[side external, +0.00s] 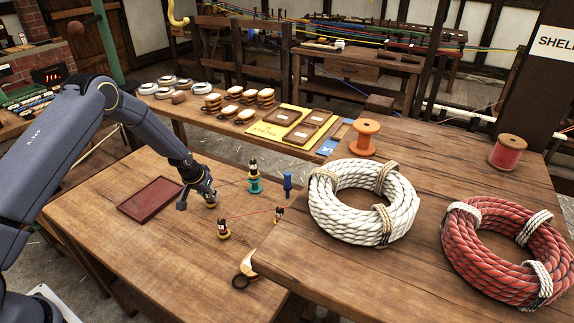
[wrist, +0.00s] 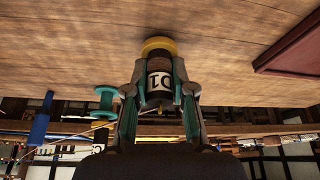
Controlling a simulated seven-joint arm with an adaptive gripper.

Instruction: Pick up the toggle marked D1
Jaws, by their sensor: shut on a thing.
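My gripper (side external: 207,194) is low over the table, right of the dark red tray. In the wrist view, which looks upside down, my gripper (wrist: 160,88) has its two fingers closed on the sides of a dark toggle (wrist: 158,68). The toggle has a yellow rounded end and a white band whose turned characters look like D1. In the side view, only the toggle's yellow end (side external: 211,205) shows clearly below the fingers, at or very near the tabletop; I cannot tell if it touches.
Similar toggles stand nearby: one (side external: 223,231) in front, one (side external: 278,214) to the right, one (side external: 252,166) above a teal spool (side external: 254,185). A blue peg (side external: 287,182) stands beside it. The dark red tray (side external: 124,208) is left. Large rope coils (side external: 318,212) lie right.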

